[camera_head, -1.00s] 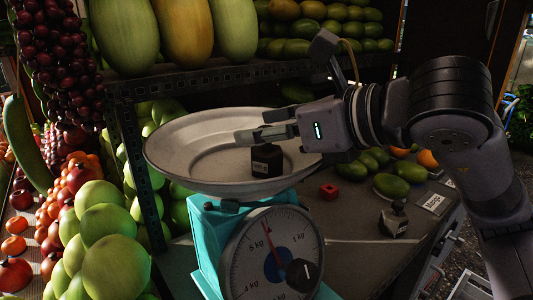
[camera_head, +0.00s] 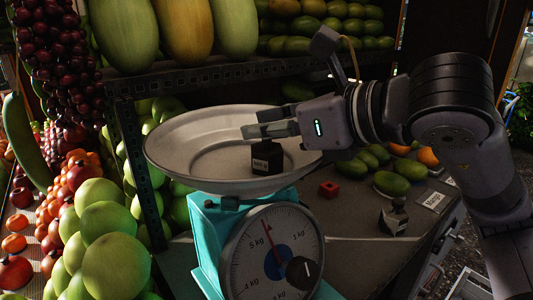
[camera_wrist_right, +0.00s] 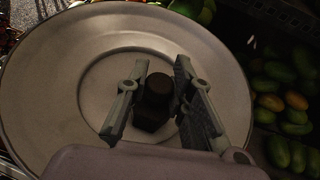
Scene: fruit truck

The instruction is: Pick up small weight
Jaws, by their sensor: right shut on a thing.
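A small black weight (camera_head: 267,158) with a pale label stands upright in the scale's wide metal pan (camera_head: 185,150). My right gripper (camera_head: 268,131) reaches in from the right and is shut on the upper part of this weight. In the right wrist view, the gripper's fingers (camera_wrist_right: 155,97) stand on either side of the weight's dark knob (camera_wrist_right: 159,88). Another dark weight (camera_head: 393,218) stands on the counter to the right of the scale. My left gripper is not in view.
The turquoise scale (camera_head: 207,232) has a round dial (camera_head: 272,255). A small red block (camera_head: 329,189) and green mangoes (camera_head: 391,184) lie on the counter. A metal shelf edge (camera_head: 230,78) runs behind the pan. Green fruit (camera_head: 115,262) is piled at the left.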

